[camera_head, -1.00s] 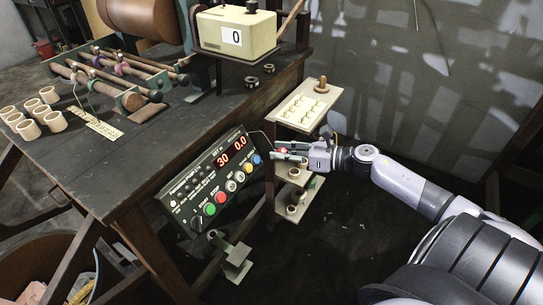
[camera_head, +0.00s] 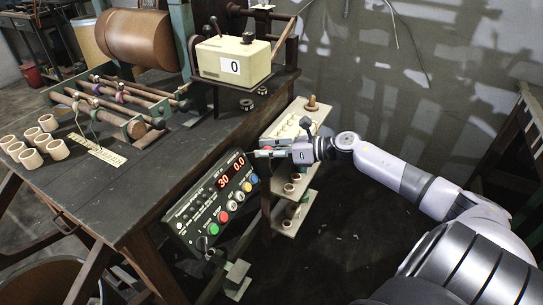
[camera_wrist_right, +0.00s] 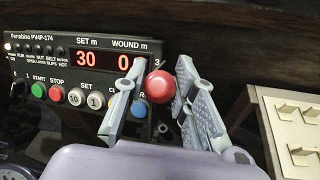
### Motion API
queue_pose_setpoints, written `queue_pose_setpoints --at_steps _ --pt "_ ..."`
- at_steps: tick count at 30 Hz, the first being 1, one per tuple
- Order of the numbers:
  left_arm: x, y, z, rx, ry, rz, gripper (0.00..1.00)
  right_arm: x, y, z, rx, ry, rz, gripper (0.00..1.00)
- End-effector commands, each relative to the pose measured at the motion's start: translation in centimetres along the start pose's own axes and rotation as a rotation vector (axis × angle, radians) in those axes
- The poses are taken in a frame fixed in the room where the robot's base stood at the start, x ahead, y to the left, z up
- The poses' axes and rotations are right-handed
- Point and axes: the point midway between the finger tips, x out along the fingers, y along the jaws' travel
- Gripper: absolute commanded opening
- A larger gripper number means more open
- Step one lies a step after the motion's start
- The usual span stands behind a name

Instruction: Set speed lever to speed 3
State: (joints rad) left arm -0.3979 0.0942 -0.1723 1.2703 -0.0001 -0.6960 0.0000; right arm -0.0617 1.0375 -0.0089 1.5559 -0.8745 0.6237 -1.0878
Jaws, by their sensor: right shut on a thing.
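The speed lever's round red knob (camera_wrist_right: 158,87) shows in the right wrist view, between the fingers of my right gripper (camera_wrist_right: 160,92). My right gripper is shut on it. In the head view my right gripper (camera_head: 266,153) is at the upper right end of the control panel (camera_head: 205,205); the knob is mostly hidden there. The lever's shaft is hidden. The panel (camera_wrist_right: 75,72) reads 30 and a partly covered 0. My left gripper is not in view.
A cream counter box (camera_head: 233,60) reading 0 stands on the dark bench (camera_head: 150,170). A shelf stand (camera_head: 290,185) with small pale parts is beneath and behind my right gripper. Several cream rings sit on the bench's left. The floor at right is clear.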

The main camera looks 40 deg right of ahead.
Motion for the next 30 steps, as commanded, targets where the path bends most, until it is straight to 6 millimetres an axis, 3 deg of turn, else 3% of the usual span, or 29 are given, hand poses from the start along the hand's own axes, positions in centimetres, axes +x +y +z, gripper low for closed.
queue_pose_setpoints --at_steps 1,7,25,26,30 --pt "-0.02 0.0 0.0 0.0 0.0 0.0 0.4 0.08 -0.1 0.93 -0.005 -0.013 -0.005 0.0" --pt "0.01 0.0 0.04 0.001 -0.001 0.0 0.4 0.41 -0.07 1.38 -0.003 -0.012 -0.005 0.0" --pt "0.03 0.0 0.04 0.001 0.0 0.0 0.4 0.58 -0.09 1.46 -0.002 -0.01 -0.005 0.0" --pt "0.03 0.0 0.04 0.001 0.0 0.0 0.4 0.58 -0.09 1.45 -0.002 -0.01 -0.005 0.26" --pt "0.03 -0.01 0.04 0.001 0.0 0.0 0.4 0.58 -0.06 1.29 -0.002 -0.007 -0.004 0.35"
